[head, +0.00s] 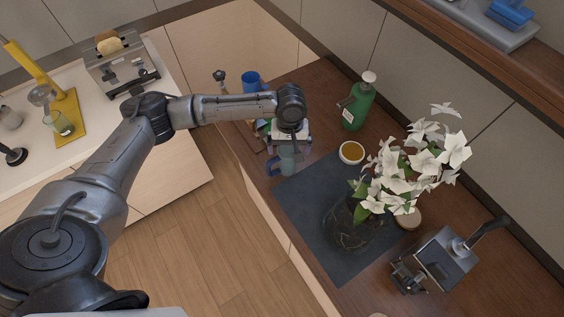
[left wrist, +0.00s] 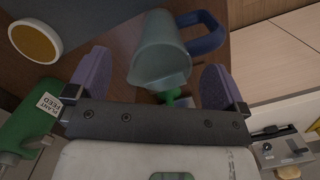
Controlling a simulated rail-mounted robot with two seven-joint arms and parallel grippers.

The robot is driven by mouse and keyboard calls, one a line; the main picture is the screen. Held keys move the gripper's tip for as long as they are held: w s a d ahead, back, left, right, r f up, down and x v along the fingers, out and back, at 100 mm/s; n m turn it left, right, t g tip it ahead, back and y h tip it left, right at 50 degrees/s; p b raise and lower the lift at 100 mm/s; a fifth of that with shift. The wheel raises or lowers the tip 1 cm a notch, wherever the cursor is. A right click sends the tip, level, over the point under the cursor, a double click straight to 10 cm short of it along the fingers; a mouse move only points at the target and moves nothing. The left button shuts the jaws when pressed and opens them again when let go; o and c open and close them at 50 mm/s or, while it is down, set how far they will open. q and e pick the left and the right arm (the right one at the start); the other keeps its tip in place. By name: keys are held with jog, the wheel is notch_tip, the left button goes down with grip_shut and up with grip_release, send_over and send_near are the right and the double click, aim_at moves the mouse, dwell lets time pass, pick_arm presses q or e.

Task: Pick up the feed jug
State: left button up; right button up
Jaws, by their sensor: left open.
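The feed jug (left wrist: 162,48) is a translucent grey-green jug with a blue handle. In the left wrist view it lies between the two purple finger pads of my left gripper (left wrist: 153,72), with a visible gap on each side. My left gripper is open. In the head view the jug (head: 287,162) stands on the dark wood counter, directly below my left gripper (head: 288,146), which hides its upper part. Its handle points left. My right gripper is not in view.
A green plant-feed bottle (head: 357,104) and a bowl of amber liquid (head: 351,153) stand right of the jug. A blue cup (head: 251,82) is behind. A glass vase (head: 350,228) with white flowers and a metal device (head: 446,262) stand nearer. A dark mat (head: 305,200) lies close by.

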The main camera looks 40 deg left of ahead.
pick_arm(q)
jog(key=shift+f, duration=0.65)
jog(key=c, duration=1.4)
jog(key=shift+r, duration=0.2)
